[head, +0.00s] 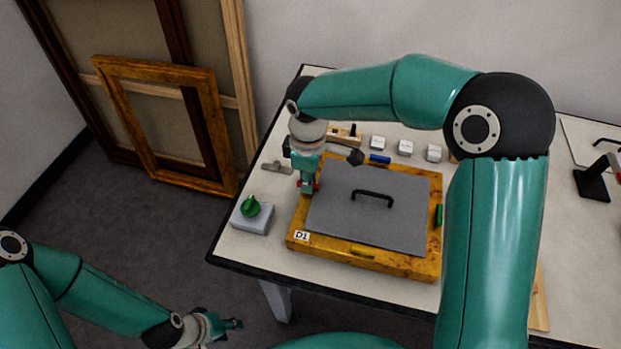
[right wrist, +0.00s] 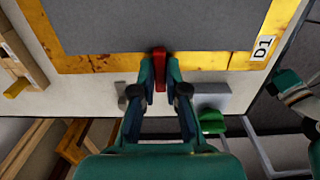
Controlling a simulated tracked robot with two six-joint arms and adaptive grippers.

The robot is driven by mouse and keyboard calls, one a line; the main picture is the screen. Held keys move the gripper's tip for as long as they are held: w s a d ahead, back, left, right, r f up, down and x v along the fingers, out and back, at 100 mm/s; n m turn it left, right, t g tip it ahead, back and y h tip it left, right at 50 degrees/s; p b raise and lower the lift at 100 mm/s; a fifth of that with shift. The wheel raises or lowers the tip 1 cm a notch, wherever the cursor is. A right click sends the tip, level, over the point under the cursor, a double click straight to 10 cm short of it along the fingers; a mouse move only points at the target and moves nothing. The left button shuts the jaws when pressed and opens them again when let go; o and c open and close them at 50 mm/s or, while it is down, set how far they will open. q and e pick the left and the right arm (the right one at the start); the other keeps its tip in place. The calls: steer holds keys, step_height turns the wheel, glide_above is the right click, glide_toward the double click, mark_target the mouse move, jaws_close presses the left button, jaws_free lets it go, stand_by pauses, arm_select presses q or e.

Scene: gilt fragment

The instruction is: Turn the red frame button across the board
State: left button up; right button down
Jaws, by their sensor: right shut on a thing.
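The red frame button (right wrist: 160,62) sits at the edge of the gilt frame (right wrist: 100,62), on its left side in the head view. My right gripper (right wrist: 160,72) is shut on the red button, one finger on each side. In the head view my right gripper (head: 308,186) reaches down there and mostly hides the button. The grey board (head: 350,225) with a black handle (head: 372,197) lies inside the frame (head: 437,185). A green button (head: 438,215) and a yellow button (head: 362,251) show on other sides. My left gripper (head: 228,325) is open and empty, off the table.
A grey block with a green knob (head: 250,206) stands left of the frame. Several white blocks (head: 405,148), a blue piece (head: 380,158) and a small grey tool (head: 277,167) lie around it. A black stand (head: 591,184) is at right.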

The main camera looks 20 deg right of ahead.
steer(key=c, duration=1.2)
jaws_free()
steer(key=shift+r, duration=0.1)
step_height(320, 180, up, 12)
